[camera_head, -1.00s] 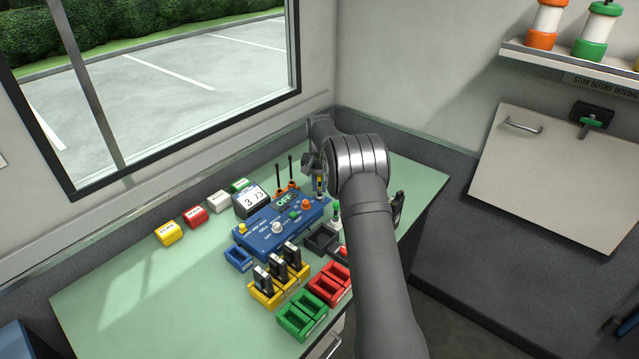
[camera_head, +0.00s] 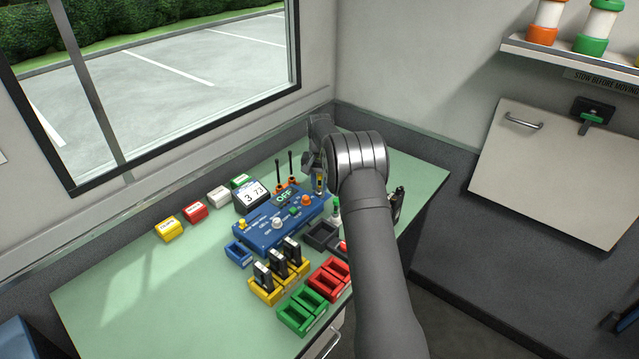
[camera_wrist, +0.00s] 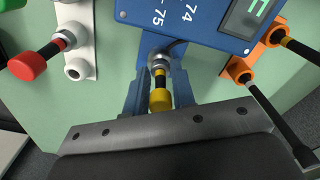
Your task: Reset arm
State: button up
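My gripper shows in the wrist view (camera_wrist: 160,100), its two fingers spread on either side of a yellow-tipped black connector (camera_wrist: 160,98) at the edge of the blue console. I cannot tell whether the fingers touch it. In the head view my arm hides most of the gripper, which is at the console's far right end. The blue console (camera_head: 262,240) lies on the green table; its display reads OFF.
Black radios stand in the yellow trays (camera_head: 265,293). Green trays (camera_head: 296,322) and red trays (camera_head: 322,287) look empty. A red-tipped connector (camera_wrist: 30,65) and orange-based antennas (camera_wrist: 272,35) flank my gripper.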

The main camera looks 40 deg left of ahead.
jog(key=o, duration=0.7)
jog(key=shift+r, duration=3.5)
jog(key=shift+f, duration=3.5)
jog(key=shift+r, duration=0.1)
